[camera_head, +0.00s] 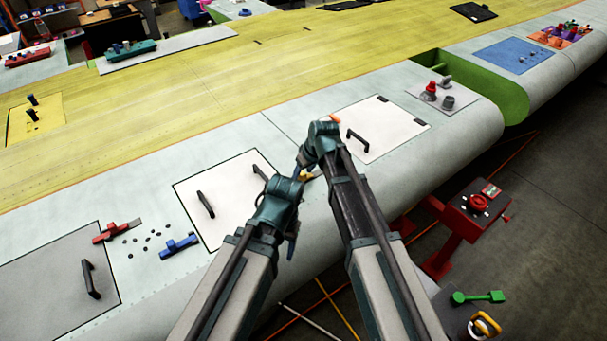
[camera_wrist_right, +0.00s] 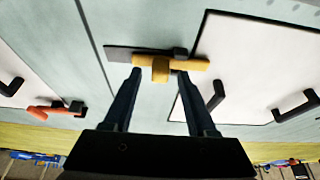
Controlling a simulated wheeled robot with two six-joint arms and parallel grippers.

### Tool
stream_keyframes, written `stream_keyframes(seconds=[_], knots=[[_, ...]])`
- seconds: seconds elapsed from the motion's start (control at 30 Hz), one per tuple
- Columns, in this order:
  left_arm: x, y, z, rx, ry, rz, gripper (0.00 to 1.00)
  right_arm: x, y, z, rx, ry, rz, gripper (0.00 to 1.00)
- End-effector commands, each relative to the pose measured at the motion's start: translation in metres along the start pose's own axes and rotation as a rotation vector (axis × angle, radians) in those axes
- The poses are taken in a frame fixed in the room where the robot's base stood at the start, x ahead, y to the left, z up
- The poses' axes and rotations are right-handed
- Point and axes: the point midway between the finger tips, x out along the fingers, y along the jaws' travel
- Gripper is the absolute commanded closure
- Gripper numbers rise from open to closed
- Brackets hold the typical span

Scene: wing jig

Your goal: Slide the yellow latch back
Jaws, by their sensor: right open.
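The yellow latch (camera_wrist_right: 160,67) is a bar with a raised knob on a dark rail, fixed to the grey-green wing surface. In the right wrist view it lies across the space just beyond my right fingertips. My right gripper (camera_wrist_right: 160,76) is open and its two fingers stand apart on either side of the knob. In the head view only a small bit of the yellow latch (camera_head: 306,176) shows between my two arms. My left arm's wrist hides part of that area, and its fingers cannot be made out.
A white panel with black handles (camera_head: 225,190) lies left of the latch, another white panel (camera_head: 372,128) right of it. An orange latch (camera_wrist_right: 55,108) sits near the second panel. Red and blue latches (camera_head: 180,246) lie farther left. A red stand (camera_head: 478,203) is on the floor.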

Motion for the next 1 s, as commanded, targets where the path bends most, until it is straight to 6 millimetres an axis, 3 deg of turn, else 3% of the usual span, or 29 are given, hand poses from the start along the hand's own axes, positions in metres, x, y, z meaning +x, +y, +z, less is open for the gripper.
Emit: stream_keyframes(seconds=[0.1,0.4,1.0], knots=[[-0.0005,0.0,0.0001,0.0,0.0,0.0,0.41,-0.0006,-0.0001,-0.0001,0.0,0.0,0.0,0.46],[-0.0005,0.0,0.0001,0.0,0.0,0.0,0.41,-0.0005,0.0,0.0,0.0,0.0,0.0,1.0],[-0.0004,0.0,0.0001,0.0,0.0,0.0,0.41,-0.0005,0.0,0.0002,0.0,0.0,0.0,1.0]])
